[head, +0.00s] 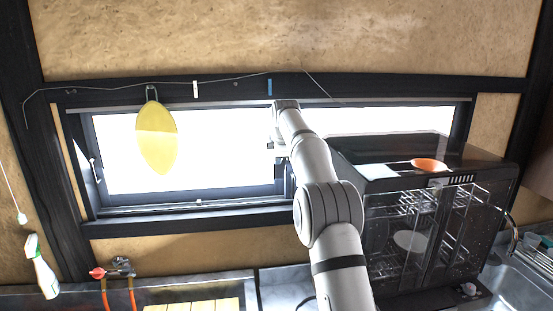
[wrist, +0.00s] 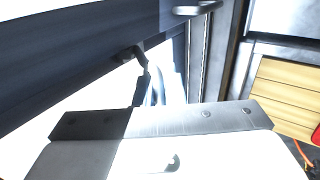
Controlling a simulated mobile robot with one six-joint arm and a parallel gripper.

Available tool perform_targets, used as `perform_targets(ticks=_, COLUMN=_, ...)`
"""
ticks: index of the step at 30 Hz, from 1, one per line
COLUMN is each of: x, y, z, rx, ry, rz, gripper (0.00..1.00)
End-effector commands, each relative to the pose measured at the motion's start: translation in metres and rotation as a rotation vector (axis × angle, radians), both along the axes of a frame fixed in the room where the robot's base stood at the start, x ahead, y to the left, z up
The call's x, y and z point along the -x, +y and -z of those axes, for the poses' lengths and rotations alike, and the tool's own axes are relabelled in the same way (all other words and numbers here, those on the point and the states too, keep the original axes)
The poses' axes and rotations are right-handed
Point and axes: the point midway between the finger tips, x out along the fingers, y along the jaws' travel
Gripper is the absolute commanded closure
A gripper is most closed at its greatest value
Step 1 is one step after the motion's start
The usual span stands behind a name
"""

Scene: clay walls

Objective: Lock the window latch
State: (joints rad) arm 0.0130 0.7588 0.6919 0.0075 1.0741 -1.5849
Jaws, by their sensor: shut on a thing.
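The window (head: 190,190) has a dark frame and bright panes, and its left sash fills the left half of the opening in the head view. My gripper (head: 277,147) is at the middle of the window, by the sash's right edge, partly hidden by my arm. In the wrist view, a dark latch lever (wrist: 131,54) comes off the dark frame and runs down to my gripper's fingers (wrist: 156,88). My gripper is shut on the latch; the exact contact is partly hidden by the gripper body. I cannot tell the latch's turn.
A dark dish cabinet (head: 400,175) with an orange bowl (head: 428,165) on top stands right of my arm. A yellow leaf-shaped thing (head: 156,140) hangs before the left pane. A spray bottle (head: 42,268) is at lower left, and red taps (head: 98,272) are below the sill.

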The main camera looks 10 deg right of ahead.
Motion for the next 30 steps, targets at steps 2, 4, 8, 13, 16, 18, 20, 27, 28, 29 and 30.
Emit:
perform_targets(ticks=2, x=-0.0007, y=-0.0001, z=0.0006, rx=0.000, ry=0.017, rz=0.000, gripper=1.00)
perform_targets(ticks=4, x=-0.0003, y=-0.0001, z=0.0006, rx=0.000, ry=0.030, rz=0.000, gripper=1.00)
perform_targets(ticks=8, x=0.0006, y=-0.0001, z=0.0000, rx=0.000, ry=0.045, rz=0.000, gripper=1.00)
perform_targets(ticks=13, x=0.0011, y=-0.0001, z=-0.0001, rx=-0.001, ry=0.052, rz=-0.001, gripper=1.00)
perform_targets(ticks=16, x=0.0012, y=0.0000, z=-0.0001, rx=-0.001, ry=0.052, rz=-0.001, gripper=1.00)
perform_targets(ticks=18, x=0.0013, y=0.0000, z=-0.0002, rx=-0.001, ry=0.052, rz=-0.001, gripper=1.00)
perform_targets(ticks=20, x=0.0013, y=0.0000, z=-0.0002, rx=-0.001, ry=0.052, rz=-0.001, gripper=1.00)
perform_targets(ticks=27, x=0.0012, y=0.0000, z=-0.0005, rx=-0.001, ry=0.052, rz=-0.001, gripper=0.78)
perform_targets(ticks=28, x=0.0012, y=0.0000, z=-0.0005, rx=-0.001, ry=0.051, rz=-0.001, gripper=0.76)
perform_targets(ticks=29, x=0.0013, y=0.0000, z=-0.0006, rx=-0.001, ry=0.051, rz=-0.001, gripper=0.73)
perform_targets(ticks=30, x=0.0012, y=0.0000, z=-0.0006, rx=-0.001, ry=0.051, rz=-0.001, gripper=0.70)
